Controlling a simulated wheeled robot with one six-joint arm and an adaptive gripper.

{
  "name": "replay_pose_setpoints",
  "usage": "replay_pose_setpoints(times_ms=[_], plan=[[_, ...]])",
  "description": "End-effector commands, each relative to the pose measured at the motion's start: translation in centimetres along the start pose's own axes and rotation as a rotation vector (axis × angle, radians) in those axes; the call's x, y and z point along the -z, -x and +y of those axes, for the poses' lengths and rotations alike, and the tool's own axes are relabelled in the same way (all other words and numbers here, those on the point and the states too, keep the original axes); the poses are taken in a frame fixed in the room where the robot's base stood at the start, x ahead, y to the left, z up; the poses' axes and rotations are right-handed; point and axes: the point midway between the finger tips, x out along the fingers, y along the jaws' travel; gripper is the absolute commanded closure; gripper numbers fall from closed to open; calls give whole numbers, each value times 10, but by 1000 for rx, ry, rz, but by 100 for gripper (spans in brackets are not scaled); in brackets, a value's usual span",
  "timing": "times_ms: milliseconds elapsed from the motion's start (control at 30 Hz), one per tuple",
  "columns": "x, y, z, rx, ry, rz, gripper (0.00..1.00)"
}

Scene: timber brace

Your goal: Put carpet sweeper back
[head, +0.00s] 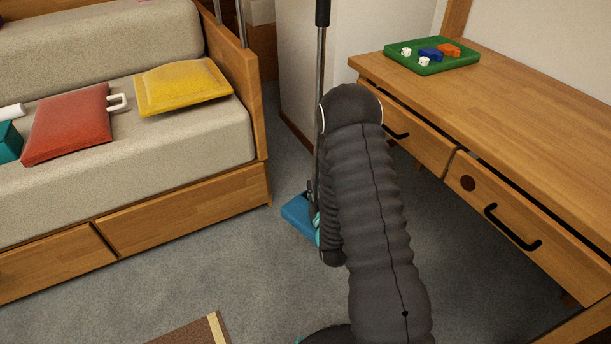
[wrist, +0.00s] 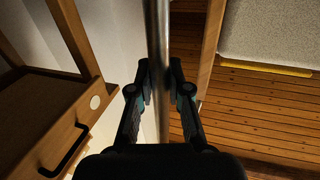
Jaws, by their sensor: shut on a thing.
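The carpet sweeper has a blue head (head: 296,214), a thin metal pole (head: 320,80) and a black handle grip (head: 323,12). It stands nearly upright in the gap between the sofa bed and the desk. Its head is low, at or close to the grey carpet; I cannot tell whether it touches. In the wrist view the pole (wrist: 158,30) runs down between the fingers of my gripper (wrist: 160,82), which are shut on it. In the head view my dark arm hides the gripper and part of the sweeper.
A wooden desk (head: 520,120) with drawers stands at right, bearing a green tray (head: 402,57) with dice and small pieces. At left is a bed (head: 190,135) with a red cushion (head: 68,125) and a yellow cushion (head: 182,87). A white wall (head: 298,80) stands behind. Carpet (head: 200,270) in front is mostly free.

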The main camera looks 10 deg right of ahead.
Motion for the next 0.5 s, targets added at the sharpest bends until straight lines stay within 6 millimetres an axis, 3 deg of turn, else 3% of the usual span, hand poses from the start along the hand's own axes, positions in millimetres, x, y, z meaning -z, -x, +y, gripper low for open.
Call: replay_pose_setpoints(times_ms=[500], plan=[[-104,-143,4,67,-5,8,100]])
